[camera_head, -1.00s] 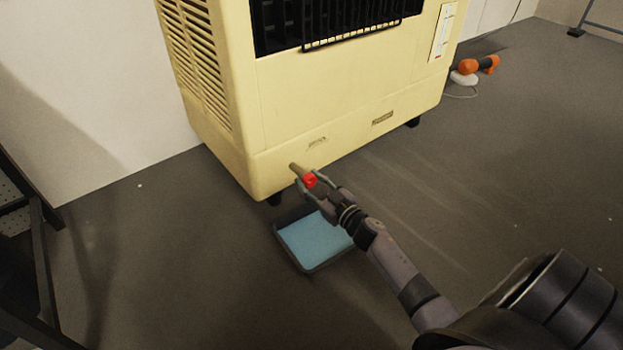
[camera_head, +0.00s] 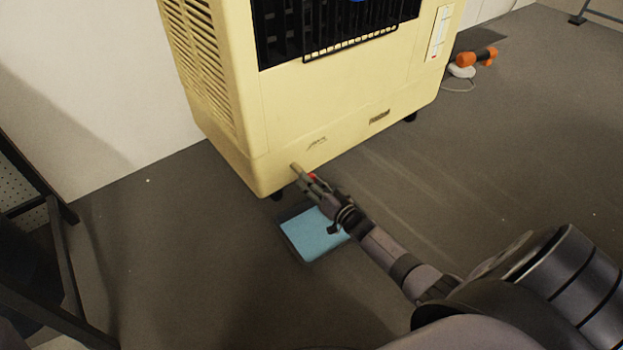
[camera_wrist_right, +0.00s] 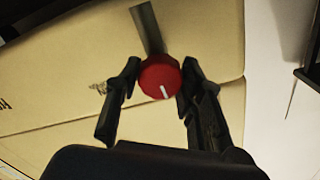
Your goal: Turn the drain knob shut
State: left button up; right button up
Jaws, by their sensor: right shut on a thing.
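The red drain knob (camera_wrist_right: 160,77) with a white mark sits between the two fingers of my right gripper (camera_wrist_right: 156,85) in the wrist view. The right gripper is shut on it. In the head view the right gripper (camera_head: 312,180) covers most of the knob, and only a bit of red (camera_head: 313,176) shows. The knob is on the end of a grey drain pipe (camera_wrist_right: 146,28), which comes out of the low front of the cream cooler (camera_head: 300,130). The white mark points down and slightly right in the wrist view. My left gripper does not show.
A dark tray (camera_head: 308,263) with a light blue inside lies on the floor below the pipe, partly under my right arm. A black metal frame (camera_head: 62,250) stands at the left. An orange tool (camera_head: 477,57) lies at the back right.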

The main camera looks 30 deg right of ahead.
jog(key=shift+m, duration=0.4)
jog(key=o, duration=1.1)
jog(key=shift+o, duration=0.2)
jog(key=s+d, duration=0.1)
jog(key=s, duration=1.1)
